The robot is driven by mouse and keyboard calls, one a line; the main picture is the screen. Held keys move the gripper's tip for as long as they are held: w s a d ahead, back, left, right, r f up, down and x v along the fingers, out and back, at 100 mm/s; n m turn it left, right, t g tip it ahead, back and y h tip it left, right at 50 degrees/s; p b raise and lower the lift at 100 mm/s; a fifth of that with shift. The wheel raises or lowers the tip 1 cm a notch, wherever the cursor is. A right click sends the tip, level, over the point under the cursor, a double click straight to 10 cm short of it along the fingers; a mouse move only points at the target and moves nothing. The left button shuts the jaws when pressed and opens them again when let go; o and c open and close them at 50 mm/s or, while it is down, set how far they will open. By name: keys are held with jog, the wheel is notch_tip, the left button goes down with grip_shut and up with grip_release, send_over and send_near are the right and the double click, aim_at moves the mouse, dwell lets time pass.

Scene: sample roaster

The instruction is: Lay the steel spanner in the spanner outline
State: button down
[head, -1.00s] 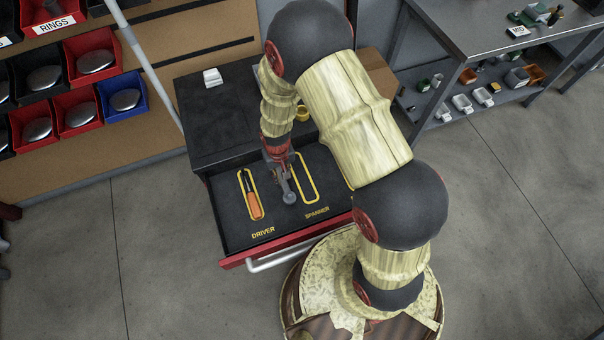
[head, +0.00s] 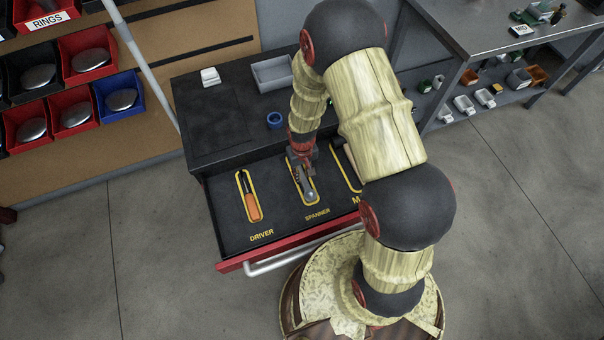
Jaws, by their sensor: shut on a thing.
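The steel spanner (head: 309,195) is grey, with its round end toward the drawer front. My gripper (head: 301,170) is shut on it. The spanner is over the yellow spanner outline (head: 293,186) in the open drawer, above the SPANNER label, and runs roughly along it. I cannot tell whether it touches the drawer floor or is held just above it. My gripper and arm hide its far end and part of the outline.
An orange-handled driver (head: 252,206) lies in the left outline. To the right is another outline (head: 345,175), partly behind my arm. On the cabinet top (head: 235,115) are a blue ring (head: 275,120), a grey tray (head: 272,74) and a white block (head: 210,77).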

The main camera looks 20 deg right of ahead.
jog(key=shift+f, duration=0.2)
jog(key=c, duration=1.8)
grip_release()
jog(key=shift+o, duration=0.8)
jog(key=shift+r, duration=0.1)
